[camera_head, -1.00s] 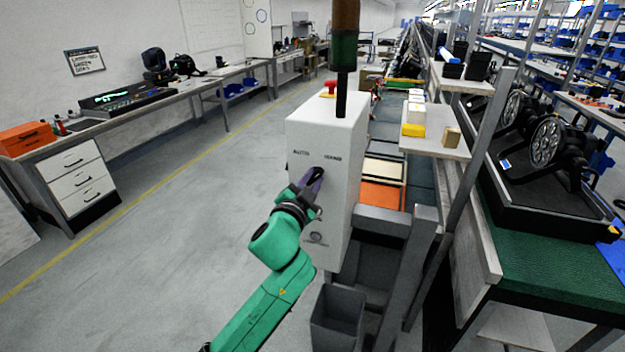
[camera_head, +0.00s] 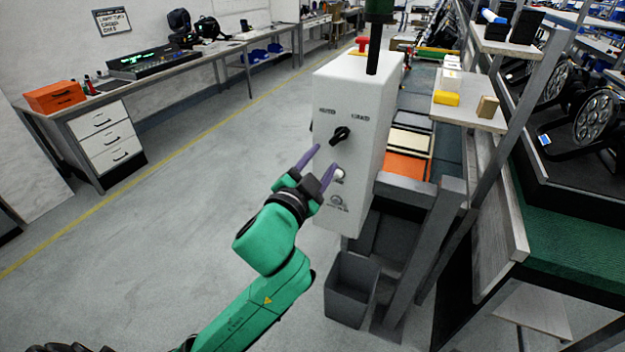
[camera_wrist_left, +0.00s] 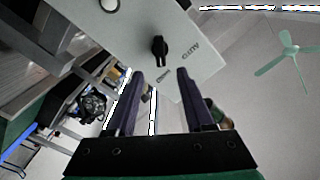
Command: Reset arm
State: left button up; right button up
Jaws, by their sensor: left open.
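My left gripper (camera_head: 318,164) is open and empty, in front of the white control box and just below and left of its black rotary knob. In the left wrist view my left gripper (camera_wrist_left: 160,80) shows two dark purple fingers spread apart, with the knob (camera_wrist_left: 159,50) beyond the gap between them. In the head view the black knob (camera_head: 340,135) sits on the front face of the white box (camera_head: 362,100), under two printed labels. A small white round button (camera_head: 340,174) is below it, near the right fingertip. My right gripper is not in view.
A red button (camera_head: 362,44) tops the box. A grey bin (camera_head: 350,290) stands below it. The floor at left is clear up to the workbench (camera_head: 190,72).

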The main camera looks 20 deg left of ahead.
pick_arm(q)
jog(key=s, duration=0.4)
jog(key=shift+s+a+b, duration=0.15)
jog(key=shift+s+b, duration=0.15)
jog(key=shift+b, duration=0.05)
jog(key=a+f+n+g, duration=0.1)
jog(key=a+f+g, duration=0.15)
jog(key=f, duration=1.15)
jog(key=a+f+g+y, duration=0.1)
jog(key=f+g, duration=0.2)
jog(key=f, duration=1.1)
jog(key=a+f+n+g, duration=0.1)
jog(key=a+f+g, duration=0.15)
jog(key=f, duration=1.15)
jog(key=s+a+f+n+g, duration=0.25)
jog(key=s+f+g, duration=0.25)
jog(key=s+f, duration=1.25)
jog(key=s+f+n+g, duration=0.1)
jog(key=s+f, duration=0.3)
jog(key=s, duration=0.5)
jog(key=s+f+n+g, duration=0.1)
jog(key=s+f+g, duration=0.2)
jog(key=s, duration=0.7)
jog(key=shift+a+f, duration=0.4)
jog(key=shift+a, duration=0.05)
